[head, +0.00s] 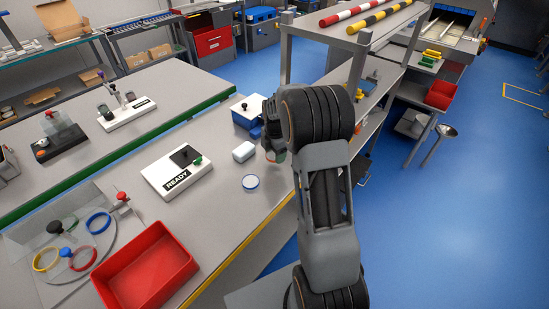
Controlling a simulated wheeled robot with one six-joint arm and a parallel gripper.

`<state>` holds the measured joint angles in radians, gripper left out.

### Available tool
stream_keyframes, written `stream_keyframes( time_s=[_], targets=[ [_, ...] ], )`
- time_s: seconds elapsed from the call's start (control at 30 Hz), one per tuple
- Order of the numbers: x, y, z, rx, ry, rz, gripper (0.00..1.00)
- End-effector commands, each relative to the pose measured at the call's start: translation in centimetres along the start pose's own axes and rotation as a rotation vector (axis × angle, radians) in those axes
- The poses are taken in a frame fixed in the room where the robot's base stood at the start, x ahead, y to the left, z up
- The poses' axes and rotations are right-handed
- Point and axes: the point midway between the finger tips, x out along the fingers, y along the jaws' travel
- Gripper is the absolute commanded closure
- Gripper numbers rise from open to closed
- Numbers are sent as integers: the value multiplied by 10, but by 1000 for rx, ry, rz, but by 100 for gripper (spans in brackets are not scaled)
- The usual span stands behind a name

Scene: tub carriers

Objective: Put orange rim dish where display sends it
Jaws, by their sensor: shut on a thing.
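My gripper (271,148) is at the end of my arm, above the bench's right edge and right of the white block. It is mostly hidden by my wrist. A small orange-and-pale piece (276,156) shows at its tip, apparently part of the orange rim dish; the rest is hidden. The gripper is shut on it. A white device (165,188) on the bench bears a display (177,180) reading READY, with a dark square pad and a green part on top. A blue-rimmed dish (250,183) lies on the bench, right of the device.
A red tray (184,265) stands at the bench's front. Left of it is a clear round plate with yellow, blue and red rings (82,258). A white block (243,151) and a blue-and-white box (244,111) stand near my gripper. A shelf rack (360,42) stands behind my arm.

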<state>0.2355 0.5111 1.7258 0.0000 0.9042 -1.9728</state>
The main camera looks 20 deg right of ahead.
Motion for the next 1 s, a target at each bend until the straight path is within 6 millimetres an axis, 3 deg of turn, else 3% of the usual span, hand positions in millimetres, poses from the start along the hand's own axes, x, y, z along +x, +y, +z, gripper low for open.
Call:
stream_keyframes(
  time_s=[0.17,0.4,0.83,0.87,1.0],
  targets=[
    [7,5,2,0,1,-2,68],
    [36,5,2,0,1,-3,68],
    [43,5,2,0,0,0,68],
    [41,5,2,0,0,0,39],
    [41,5,2,0,0,0,25]
  ],
)
